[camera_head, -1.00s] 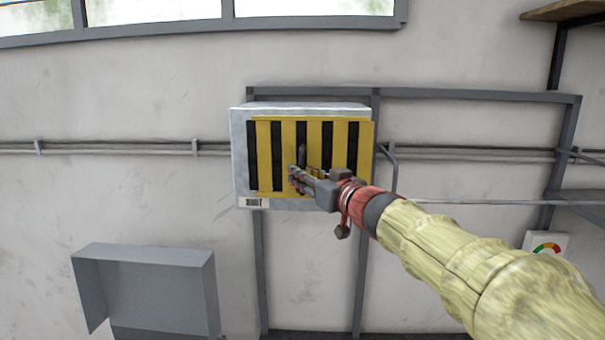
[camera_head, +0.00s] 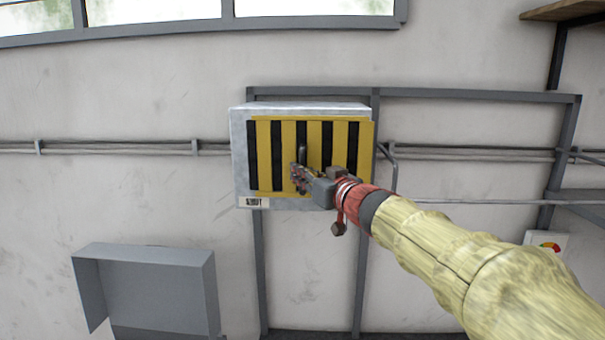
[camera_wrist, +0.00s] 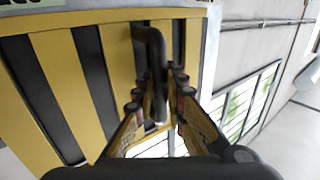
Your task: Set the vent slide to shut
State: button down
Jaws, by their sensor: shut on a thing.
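The vent is a light grey box (camera_head: 240,160) on the wall with a yellow slotted slide plate (camera_head: 327,140) across its front. Dark vertical bands show between the yellow bars. A dark upright handle (camera_head: 302,152) stands out from the plate near its middle; it also shows in the wrist view (camera_wrist: 154,50). My gripper (camera_head: 300,178) is at the handle, and in the wrist view its fingers (camera_wrist: 158,85) are shut on it from both sides. A small white label (camera_head: 254,202) at the box's lower left carries dark letters that seem to read "SHUT".
A grey metal frame (camera_head: 470,94) and wall pipes (camera_head: 100,148) run behind the box. A grey open-fronted box (camera_head: 150,290) stands at lower left. A white panel with a coloured dial (camera_head: 548,243) is at right.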

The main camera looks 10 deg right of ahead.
aim_at(278, 167)
jog(key=shift+a, duration=0.1)
dwell(0.6)
jog(key=a, duration=0.1)
jog(key=w+a, duration=0.1)
jog(key=a, duration=0.1)
jog(key=shift+a, duration=0.1)
jog(key=c, duration=1.9)
grip_release()
jog(key=shift+a, duration=0.1)
jog(key=shift+o, duration=0.3)
jog(key=v, duration=1.2)
